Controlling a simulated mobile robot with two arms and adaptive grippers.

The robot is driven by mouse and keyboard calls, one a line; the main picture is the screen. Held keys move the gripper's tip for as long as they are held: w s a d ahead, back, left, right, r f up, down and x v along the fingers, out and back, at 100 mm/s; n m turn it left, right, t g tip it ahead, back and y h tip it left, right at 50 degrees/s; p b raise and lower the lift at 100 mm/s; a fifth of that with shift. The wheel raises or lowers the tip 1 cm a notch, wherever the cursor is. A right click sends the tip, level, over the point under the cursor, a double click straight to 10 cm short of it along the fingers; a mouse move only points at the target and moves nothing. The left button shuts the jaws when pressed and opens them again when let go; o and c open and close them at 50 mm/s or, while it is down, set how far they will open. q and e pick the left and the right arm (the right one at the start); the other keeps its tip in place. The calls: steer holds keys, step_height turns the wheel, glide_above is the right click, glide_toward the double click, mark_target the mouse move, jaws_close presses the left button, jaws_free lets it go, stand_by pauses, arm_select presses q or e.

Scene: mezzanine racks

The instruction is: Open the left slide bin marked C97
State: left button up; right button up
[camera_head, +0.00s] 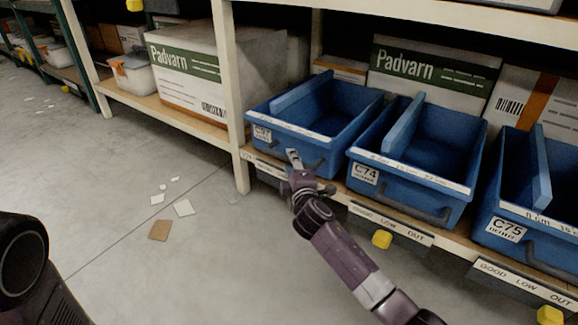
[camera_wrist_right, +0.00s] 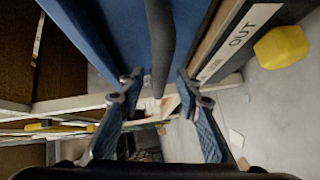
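The left blue slide bin marked C97 (camera_head: 286,139) sits on the lower shelf at the left end of the bin row. Its white label is at its front left. My right gripper (camera_head: 310,172) is at the bin's front, by its lower edge. In the right wrist view, the right gripper (camera_wrist_right: 158,88) is open, with its two fingers apart on either side of the dark handle bar (camera_wrist_right: 160,42). The bin's blue front (camera_wrist_right: 115,35) is beside the bar. I cannot tell whether either finger touches the bar. My left gripper is not in view.
Blue bins marked C74 (camera_head: 408,165) and C75 (camera_head: 530,205) stand to the right. A white rack post (camera_head: 232,100) rises just left of the C97 bin. Cartons (camera_head: 188,75) stand beyond it. Paper scraps (camera_head: 160,230) lie on the otherwise open floor.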

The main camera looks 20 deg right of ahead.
steer(key=shift+w+d+f+b, duration=0.15)
steer(key=shift+w+b, duration=0.3)
steer(key=shift+w, duration=0.7)
steer(key=shift+c, duration=0.5)
jaws_close()
